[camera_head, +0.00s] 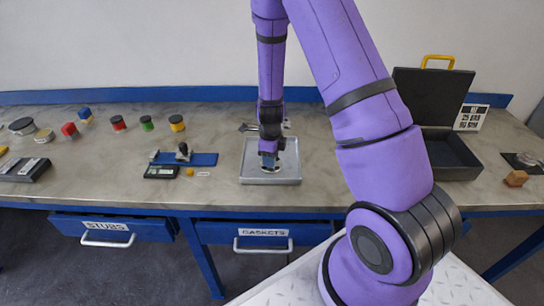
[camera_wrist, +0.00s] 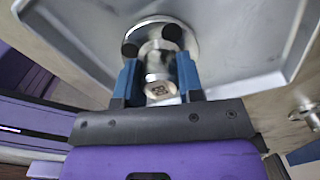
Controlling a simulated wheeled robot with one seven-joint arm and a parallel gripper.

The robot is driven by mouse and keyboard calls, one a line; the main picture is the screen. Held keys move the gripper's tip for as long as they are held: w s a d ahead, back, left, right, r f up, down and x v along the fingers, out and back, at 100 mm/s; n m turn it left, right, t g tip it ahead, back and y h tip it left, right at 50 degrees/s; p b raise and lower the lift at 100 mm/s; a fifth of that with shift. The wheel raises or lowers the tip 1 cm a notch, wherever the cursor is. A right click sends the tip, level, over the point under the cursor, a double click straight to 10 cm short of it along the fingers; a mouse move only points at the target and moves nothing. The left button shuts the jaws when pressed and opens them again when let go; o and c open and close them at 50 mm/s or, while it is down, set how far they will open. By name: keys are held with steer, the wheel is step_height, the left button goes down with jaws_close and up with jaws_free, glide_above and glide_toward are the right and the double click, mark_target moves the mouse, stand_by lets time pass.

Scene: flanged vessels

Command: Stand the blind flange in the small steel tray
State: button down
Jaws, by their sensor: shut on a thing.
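The blind flange (camera_wrist: 160,38) is a shiny metal disc with dark bolt holes and a short stem. In the wrist view my gripper (camera_wrist: 159,80) has its blue fingers shut on either side of the stem. In the head view my gripper (camera_head: 269,157) points down over the small steel tray (camera_head: 271,181), with the flange (camera_head: 271,169) just below the fingers, inside the tray's outline. The disc side faces the tray floor. I cannot tell whether it touches the floor. The tray's rim and floor also show in the wrist view (camera_wrist: 245,50).
A blue fixture (camera_head: 203,159) and a dark scale-like device (camera_head: 161,172) lie left of the tray. Several coloured cylinders and blocks stand farther left. An open black case (camera_head: 450,153) is at the right. Metal parts (camera_head: 249,127) lie behind the tray.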

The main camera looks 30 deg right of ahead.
steer(key=shift+f, duration=0.1)
steer(key=c, duration=0.8)
jaws_free()
steer(key=shift+o, duration=0.2)
